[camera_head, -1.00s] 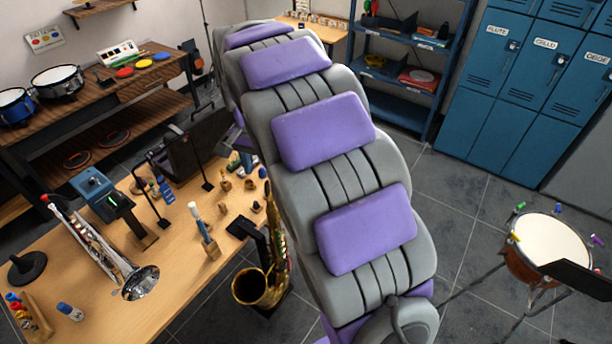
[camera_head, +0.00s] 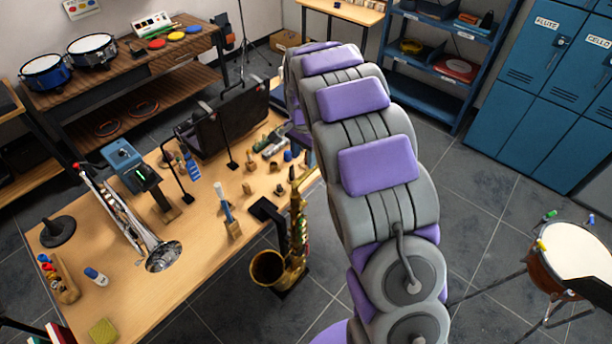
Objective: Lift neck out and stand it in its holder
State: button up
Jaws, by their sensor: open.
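No separate saxophone neck can be made out. A dark open case (camera_head: 232,118) stands at the back of the wooden workbench (camera_head: 110,235), and its inside is hidden from this side. A brass saxophone (camera_head: 292,255) stands upright on a black stand at the bench's right edge. Several small wooden blocks and pegs (camera_head: 248,189) stand on the bench to its upper left; I cannot tell which is the neck's holder. My own arm fills the middle of the picture, and my gripper is not in view.
A trumpet (camera_head: 128,222), a blue box-shaped device (camera_head: 122,155) and a round black base (camera_head: 57,230) occupy the bench's left side. A drum (camera_head: 575,250) stands at the right. Blue lockers (camera_head: 535,85) line the back right. Floor between the arm and lockers is clear.

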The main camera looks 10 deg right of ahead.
aim_at(308, 171)
jog(key=shift+d+f, duration=0.25)
jog(key=shift+f, duration=0.4)
jog(key=shift+d+f, duration=0.2)
jog(key=shift+f, duration=0.45)
notch_tip(308, 171, down, 5)
jog(key=shift+d, duration=0.15)
jog(key=shift+c, duration=0.4)
jog(key=shift+c, duration=0.6)
grip_shut()
